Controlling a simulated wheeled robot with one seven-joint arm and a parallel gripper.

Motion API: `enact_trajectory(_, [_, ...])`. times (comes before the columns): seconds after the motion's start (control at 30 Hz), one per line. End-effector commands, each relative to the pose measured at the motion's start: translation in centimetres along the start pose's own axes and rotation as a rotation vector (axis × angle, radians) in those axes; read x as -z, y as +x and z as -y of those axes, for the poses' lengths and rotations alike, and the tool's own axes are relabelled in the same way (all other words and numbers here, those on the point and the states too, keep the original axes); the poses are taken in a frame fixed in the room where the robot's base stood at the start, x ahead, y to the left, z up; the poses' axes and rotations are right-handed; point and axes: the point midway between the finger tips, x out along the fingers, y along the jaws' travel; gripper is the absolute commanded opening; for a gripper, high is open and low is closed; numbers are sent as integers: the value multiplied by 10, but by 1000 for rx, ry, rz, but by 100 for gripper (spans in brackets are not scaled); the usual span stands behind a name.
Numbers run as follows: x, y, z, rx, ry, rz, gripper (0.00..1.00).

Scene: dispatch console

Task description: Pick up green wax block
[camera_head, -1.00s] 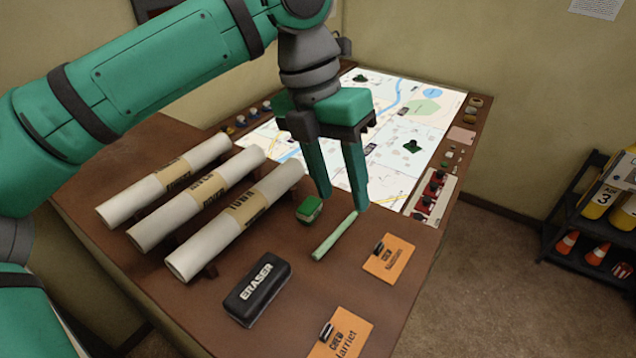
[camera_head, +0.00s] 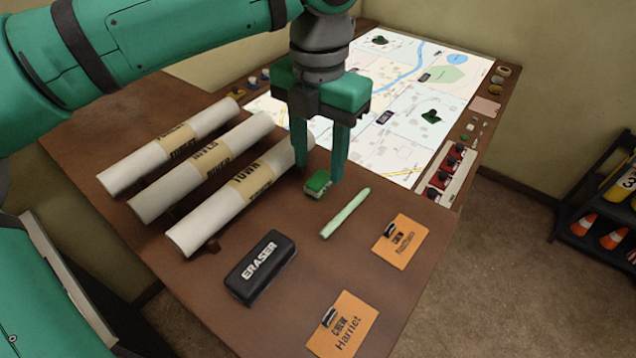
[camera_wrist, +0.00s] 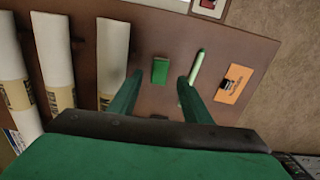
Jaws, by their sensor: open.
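The green wax block (camera_head: 318,183) is a small green block with a pale band, lying on the brown desk in the head view. It also shows in the wrist view (camera_wrist: 160,71), between the lines of my two fingers and beyond their tips. My gripper (camera_head: 321,177) is open and empty, fingers pointing down, just behind and above the block. In the wrist view my gripper (camera_wrist: 158,78) has one finger on each side of the block. A pale green crayon-like stick (camera_head: 345,212) lies right of the block, close to the right finger in the wrist view.
Three rolled paper tubes (camera_head: 240,205) lie left of the block. A black eraser (camera_head: 260,267) and orange cards (camera_head: 398,241) (camera_head: 343,325) lie in front. A lit map (camera_head: 400,95) covers the back of the desk. Bare desk lies between the eraser and the stick.

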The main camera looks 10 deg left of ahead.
Motion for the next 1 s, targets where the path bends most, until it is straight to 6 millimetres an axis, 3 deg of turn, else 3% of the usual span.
enact_trajectory(0.3, [1, 42, 0, 2, -2, -1, 45])
enact_trajectory(0.57, [1, 45, 0, 1, -1, 0, 45])
enact_trajectory(0.7, [1, 45, 0, 1, -1, 0, 11])
enact_trajectory(0.77, [1, 45, 0, 1, -1, 0, 0])
enact_trajectory(1.0, [1, 44, 0, 1, -1, 0, 0])
